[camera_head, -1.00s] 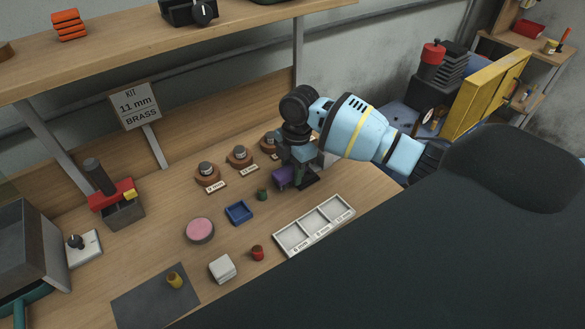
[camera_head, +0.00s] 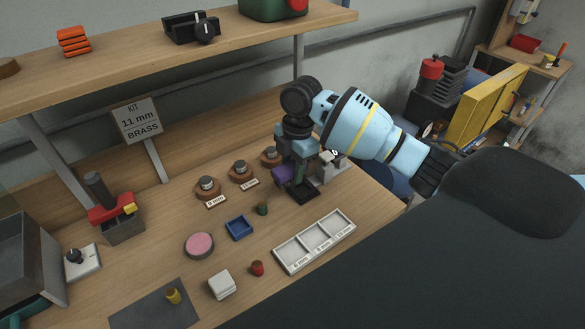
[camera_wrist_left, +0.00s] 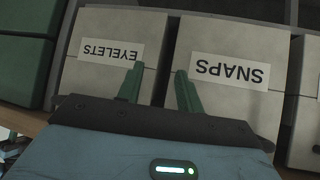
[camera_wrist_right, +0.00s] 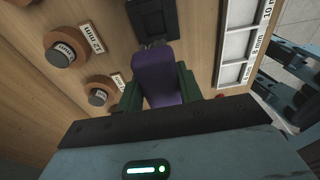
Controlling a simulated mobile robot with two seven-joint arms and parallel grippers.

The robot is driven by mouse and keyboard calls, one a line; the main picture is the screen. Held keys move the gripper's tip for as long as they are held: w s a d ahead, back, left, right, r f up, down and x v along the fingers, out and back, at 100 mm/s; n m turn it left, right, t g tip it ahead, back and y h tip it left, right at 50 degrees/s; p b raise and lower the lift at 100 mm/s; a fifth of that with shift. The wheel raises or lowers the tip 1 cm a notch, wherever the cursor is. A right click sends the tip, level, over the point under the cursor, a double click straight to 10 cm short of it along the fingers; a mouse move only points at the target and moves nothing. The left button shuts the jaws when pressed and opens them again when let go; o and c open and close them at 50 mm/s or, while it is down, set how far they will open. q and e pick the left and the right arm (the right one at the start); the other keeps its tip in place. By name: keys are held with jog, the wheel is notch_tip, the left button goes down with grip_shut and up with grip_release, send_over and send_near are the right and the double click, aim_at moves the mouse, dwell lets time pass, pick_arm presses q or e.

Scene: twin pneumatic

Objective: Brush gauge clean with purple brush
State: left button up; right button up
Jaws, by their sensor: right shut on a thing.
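My right gripper (camera_head: 287,176) is shut on the purple brush (camera_head: 281,174) above the right part of the bench. In the right wrist view, the brush's purple body (camera_wrist_right: 156,75) lies between the green fingers. A dark square piece (camera_wrist_right: 153,18) lines up beyond it; I cannot tell if it is bristles or a separate thing. No part is clearly the gauge; brown round bases with grey caps (camera_head: 207,184) and size labels stand left of the gripper. My left gripper (camera_wrist_left: 158,88) is open and empty in the left wrist view, before bins labelled EYELETS (camera_wrist_left: 110,50) and SNAPS (camera_wrist_left: 230,70).
A white three-compartment tray (camera_head: 314,241) lies at the bench's front. A blue tray (camera_head: 239,228), a pink round pad (camera_head: 199,245), a white block (camera_head: 222,285) and small pegs lie nearby. A grey stand (camera_head: 331,166) is partly hidden by my right gripper. A shelf overhangs the back.

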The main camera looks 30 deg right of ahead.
jog(key=shift+r, duration=1.55)
